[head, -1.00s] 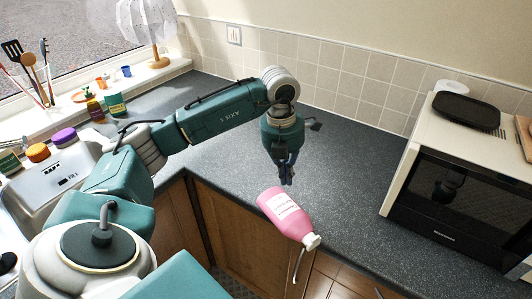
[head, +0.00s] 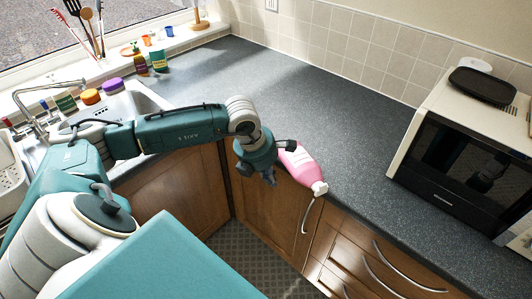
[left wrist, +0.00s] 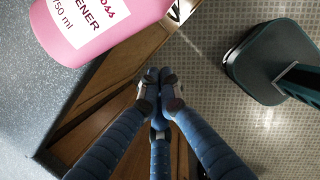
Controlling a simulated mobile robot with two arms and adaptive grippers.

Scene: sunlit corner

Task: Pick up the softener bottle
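The pink softener bottle (head: 301,166) with a white cap lies at the front edge of the dark counter, its cap toward the edge. Its body and white label fill the top left of the left wrist view (left wrist: 100,38), partly cut off by the frame. My left gripper (head: 268,180) is just left of the bottle in the head view, over the area in front of the cabinets. In the left wrist view its fingertips (left wrist: 160,88) are drawn together with nothing between them, below and apart from the bottle. My right gripper is out of view.
A microwave (head: 465,165) with a dark tray on top stands to the right. The sink (head: 135,102) and its faucet are at the left, with several jars and bottles nearby. Wooden cabinets (head: 265,205) with metal handles are below the counter. The counter behind the bottle is clear.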

